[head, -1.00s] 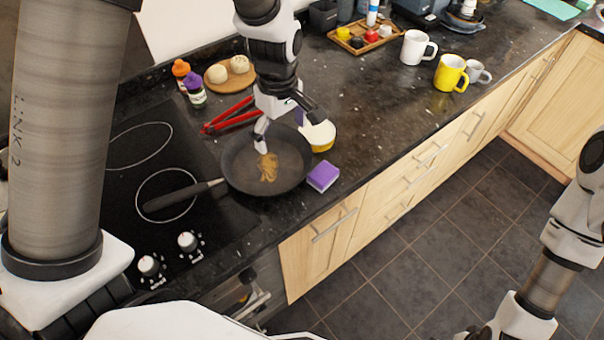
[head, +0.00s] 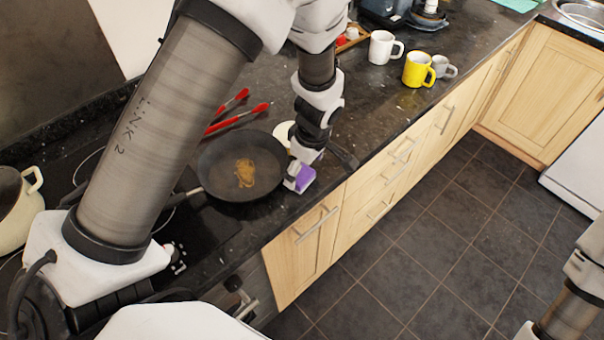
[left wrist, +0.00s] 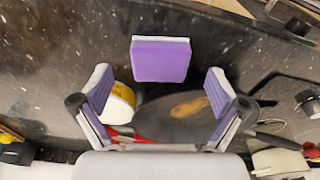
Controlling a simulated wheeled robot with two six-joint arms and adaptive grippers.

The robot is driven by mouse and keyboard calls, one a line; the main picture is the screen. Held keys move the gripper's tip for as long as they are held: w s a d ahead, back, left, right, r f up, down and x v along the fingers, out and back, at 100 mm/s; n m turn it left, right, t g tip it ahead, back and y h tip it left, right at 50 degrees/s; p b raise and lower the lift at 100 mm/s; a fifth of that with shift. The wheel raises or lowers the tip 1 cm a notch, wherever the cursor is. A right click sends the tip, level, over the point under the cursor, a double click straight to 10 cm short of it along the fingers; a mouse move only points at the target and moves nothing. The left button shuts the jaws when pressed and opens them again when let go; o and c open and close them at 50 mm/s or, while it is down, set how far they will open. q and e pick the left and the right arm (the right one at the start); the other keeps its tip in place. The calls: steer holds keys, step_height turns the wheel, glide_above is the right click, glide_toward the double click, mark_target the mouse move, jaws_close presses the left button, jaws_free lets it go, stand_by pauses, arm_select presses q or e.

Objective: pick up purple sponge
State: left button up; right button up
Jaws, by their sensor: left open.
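The purple sponge (head: 307,177) lies on the dark granite counter, right of the frying pan and near the counter's front edge. In the left wrist view the sponge (left wrist: 160,60) shows whole, with a pale layer along its far edge. My left gripper (head: 318,168) is over the sponge in the head view and hides part of it. In the left wrist view my left gripper (left wrist: 160,88) is open and empty. Its purple-padded fingers stand wide apart, with the sponge centred ahead of the gap and untouched. My right gripper is out of frame.
A black frying pan (head: 218,162) with brown food stands close left of the sponge. A yellow-and-white tub (left wrist: 120,98) is beside the pan. Red-handled tongs (head: 236,118) lie behind. White (head: 382,48) and yellow (head: 417,70) mugs stand farther right.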

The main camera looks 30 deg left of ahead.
mark_target(300, 173)
arm_select(q)
steer(key=f, duration=0.2)
steer(key=shift+a+f, duration=0.35)
steer(key=shift+a, duration=0.05)
steer(key=shift+w+a+f, duration=0.15)
steer(key=shift+f, duration=0.05)
steer(key=shift+r, duration=0.15)
steer(key=c, duration=0.9)
